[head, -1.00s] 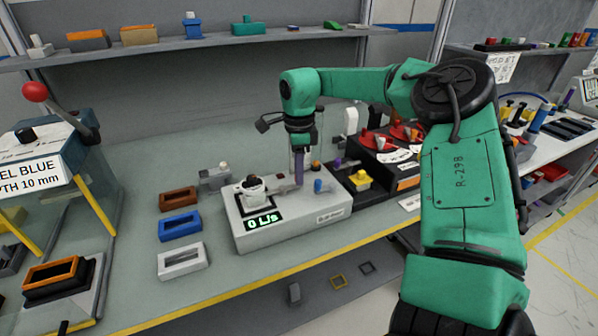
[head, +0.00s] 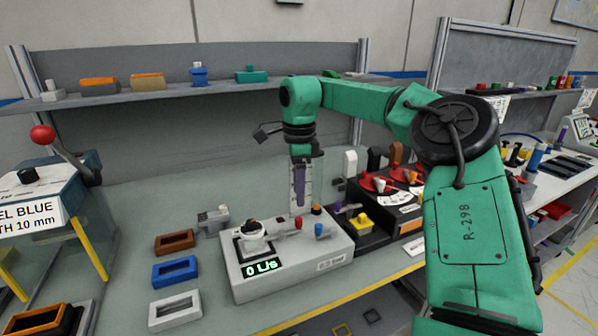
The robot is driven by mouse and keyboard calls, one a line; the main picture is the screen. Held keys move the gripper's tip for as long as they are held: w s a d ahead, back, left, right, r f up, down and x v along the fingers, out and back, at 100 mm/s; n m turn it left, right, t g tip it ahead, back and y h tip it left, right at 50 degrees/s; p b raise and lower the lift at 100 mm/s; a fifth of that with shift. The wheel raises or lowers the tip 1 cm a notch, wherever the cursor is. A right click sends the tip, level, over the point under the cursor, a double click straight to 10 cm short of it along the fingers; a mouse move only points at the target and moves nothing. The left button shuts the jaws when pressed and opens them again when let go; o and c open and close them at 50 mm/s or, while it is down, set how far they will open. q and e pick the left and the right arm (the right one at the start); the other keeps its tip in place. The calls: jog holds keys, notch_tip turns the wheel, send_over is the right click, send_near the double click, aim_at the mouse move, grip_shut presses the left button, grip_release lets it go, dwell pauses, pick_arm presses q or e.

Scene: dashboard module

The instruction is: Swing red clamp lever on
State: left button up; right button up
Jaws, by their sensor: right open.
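A light grey box (head: 328,258) with a lit "0 L/s" display (head: 260,267) stands on the bench. On its top are a black-and-white dial (head: 253,237), a small lever with a red tip (head: 298,222) and a blue knob (head: 319,230). The red tip seems to be the clamp lever, but its exact pose is too small to tell. My right gripper (head: 301,202) points down just above the red tip, open and apart from it. Something purple shows at its fingers; I cannot tell whether it is part of them. My left gripper is out of view.
Brown (head: 174,242), blue (head: 175,271) and white (head: 175,309) frames lie left of the box. A dark unit with red discs (head: 377,184) and a yellow button (head: 361,220) stands close on its right. A red-balled lever (head: 42,136) stands far left.

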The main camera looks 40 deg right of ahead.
notch_tip(320, 180, up, 7)
jog(key=shift+p, duration=0.35)
